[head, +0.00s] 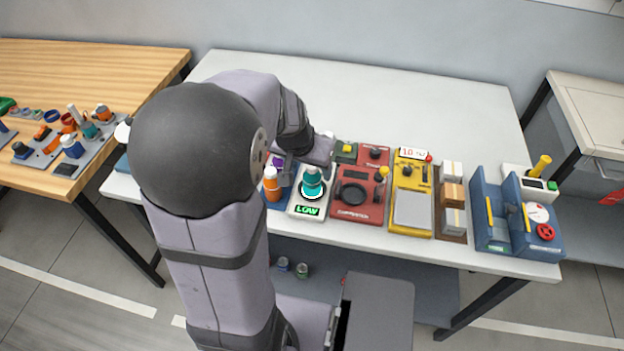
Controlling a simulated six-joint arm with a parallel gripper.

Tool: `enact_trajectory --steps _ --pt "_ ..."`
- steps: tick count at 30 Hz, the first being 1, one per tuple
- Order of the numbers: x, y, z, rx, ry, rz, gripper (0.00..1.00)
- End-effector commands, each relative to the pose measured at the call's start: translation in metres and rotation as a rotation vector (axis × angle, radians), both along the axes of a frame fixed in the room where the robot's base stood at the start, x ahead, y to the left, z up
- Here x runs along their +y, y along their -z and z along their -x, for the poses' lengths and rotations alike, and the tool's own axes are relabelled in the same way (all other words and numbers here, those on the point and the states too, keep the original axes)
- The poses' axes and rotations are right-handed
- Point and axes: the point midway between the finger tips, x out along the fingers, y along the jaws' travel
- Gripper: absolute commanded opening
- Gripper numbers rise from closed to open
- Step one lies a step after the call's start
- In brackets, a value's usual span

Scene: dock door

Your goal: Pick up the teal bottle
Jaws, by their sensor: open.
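The teal bottle (312,184) stands upright on a white device with a green display (308,211) reading "LOW", near the front edge of the white table. My gripper (312,168) is open and close above the bottle, around or just behind its top. The arm and gripper body hide part of the bottle's upper end. I cannot tell whether the fingers touch it.
An orange bottle (271,184) stands close to the left. The table's back half (400,105) is clear. A wooden table (100,62) is left.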

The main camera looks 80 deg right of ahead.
Motion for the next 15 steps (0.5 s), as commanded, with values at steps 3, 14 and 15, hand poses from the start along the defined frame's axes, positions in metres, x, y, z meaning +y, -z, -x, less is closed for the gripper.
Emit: enact_trajectory --steps 3,14,15 --pt "-0.002 0.007 0.0 0.001 0.0 -0.005 0.59" --pt "-0.007 0.02 0.001 0.001 -0.001 -0.003 0.59" --pt "-0.008 0.021 0.001 0.001 -0.002 -0.004 0.59"
